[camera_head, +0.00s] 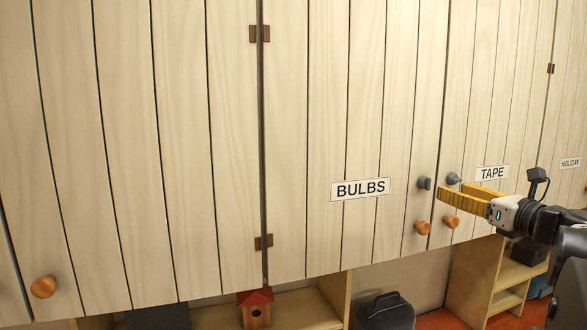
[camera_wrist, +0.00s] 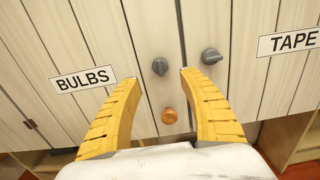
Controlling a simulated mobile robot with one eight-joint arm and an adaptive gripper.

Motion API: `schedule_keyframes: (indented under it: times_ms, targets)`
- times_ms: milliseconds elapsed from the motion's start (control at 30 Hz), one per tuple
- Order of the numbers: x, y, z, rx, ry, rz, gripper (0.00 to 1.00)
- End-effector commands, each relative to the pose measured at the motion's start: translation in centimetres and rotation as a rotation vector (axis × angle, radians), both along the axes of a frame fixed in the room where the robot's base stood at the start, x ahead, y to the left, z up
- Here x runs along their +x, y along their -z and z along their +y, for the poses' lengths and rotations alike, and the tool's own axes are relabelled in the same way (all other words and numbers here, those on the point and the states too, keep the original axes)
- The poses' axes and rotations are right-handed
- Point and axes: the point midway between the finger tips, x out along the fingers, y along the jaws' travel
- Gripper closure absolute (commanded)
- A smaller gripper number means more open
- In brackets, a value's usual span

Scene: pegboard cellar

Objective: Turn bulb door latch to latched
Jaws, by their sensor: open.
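The bulb door (camera_head: 330,110) bears a "BULBS" label (camera_head: 360,189) and appears closed. Its small grey latch (camera_head: 424,183) sits near the door's right edge, above an orange knob (camera_head: 422,227). In the wrist view this latch (camera_wrist: 160,66) shows just beyond and between my fingertips, with the orange knob (camera_wrist: 169,116) below it. My gripper (camera_head: 453,190) has yellow fingers spread open and empty in front of the doors. It also shows in the wrist view (camera_wrist: 158,77), apparently not touching the latch. The latch's exact angle is hard to tell.
The tape door has its own grey latch (camera_wrist: 211,56) close to my right finger, a "TAPE" label (camera_head: 492,173) and a knob (camera_head: 450,221). Below the doors are a red-roofed birdhouse (camera_head: 257,311), a dark case (camera_head: 387,311) and a wooden shelf (camera_head: 478,278).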

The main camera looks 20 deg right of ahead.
Motion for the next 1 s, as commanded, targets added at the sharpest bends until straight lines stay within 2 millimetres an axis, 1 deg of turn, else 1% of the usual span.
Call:
schedule_keyframes:
  times_ms: [33,200,300,400,500,600,833,867,900,967,1000]
  targets:
    - [1.1,-0.1,0.1,-0.001,-0.005,0.000,0.50]
    - [4.6,-0.2,-0.3,-0.002,-0.006,0.001,0.50]
    - [6.4,-0.1,-0.5,-0.003,-0.005,0.002,0.50]
    - [7.7,-0.1,-0.7,-0.003,-0.004,0.002,0.50]
    - [8.5,0.0,-0.8,-0.004,-0.002,0.002,0.50]
    - [8.9,0.0,-0.8,-0.004,-0.003,0.002,0.50]
    - [9.0,0.1,-0.8,-0.004,-0.002,0.002,0.50]
    - [9.0,0.1,-0.8,-0.004,-0.002,0.002,0.54]
    - [9.0,0.1,-0.8,-0.004,-0.002,0.002,0.67]
    - [9.0,0.0,-0.8,-0.004,-0.002,0.002,0.85]
    - [9.0,0.0,-0.8,-0.004,-0.002,0.002,0.97]
